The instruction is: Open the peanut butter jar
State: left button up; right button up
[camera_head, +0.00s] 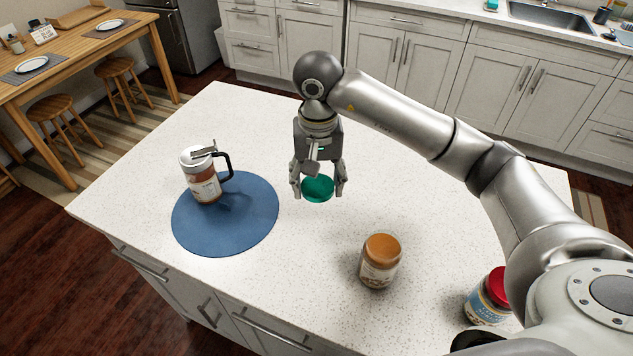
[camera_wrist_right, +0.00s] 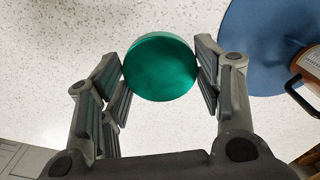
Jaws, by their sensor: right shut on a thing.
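My right gripper (camera_head: 318,185) is shut on a round green lid (camera_head: 317,189) and holds it above the white countertop. The wrist view shows the lid (camera_wrist_right: 161,67) between the two fingers of my right gripper (camera_wrist_right: 162,75). A jar with a pale label and an orange-brown top (camera_head: 380,262) stands upright on the counter, to the right of and nearer than the gripper, apart from it. No green lid is on that jar; I cannot tell for sure whether its brown top is bare contents. My left gripper is not in view.
A jar with a red lid and blue label (camera_head: 487,298) stands at the right, near my arm. The countertop (camera_head: 300,285) between mat and jars is clear.

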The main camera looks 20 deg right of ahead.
jog(key=w+f, duration=0.2)
jog(key=w+d+f+p, duration=0.1)
jog(key=w+f, duration=0.1)
jog(key=w+d+f+p, duration=0.1)
jog(key=w+f, duration=0.1)
jog(key=shift+w+d+f, duration=0.2)
jog(key=shift+w, duration=0.1)
jog(key=shift+w+f+p, duration=0.15)
jog(key=shift+f+p, duration=0.1)
jog(key=shift+p, duration=0.1)
notch_tip(320, 180, down, 3)
jog(key=shift+r+p, duration=0.15)
jog(key=shift+p, duration=0.85)
jog(key=shift+d+f, duration=0.1)
jog(key=shift+f, duration=0.1)
jog(key=shift+f, duration=0.1)
jog(key=shift+w+f+b, duration=0.1)
jog(key=shift+f+b, duration=0.05)
jog(key=shift+b, duration=0.15)
jog(key=o, duration=1.1)
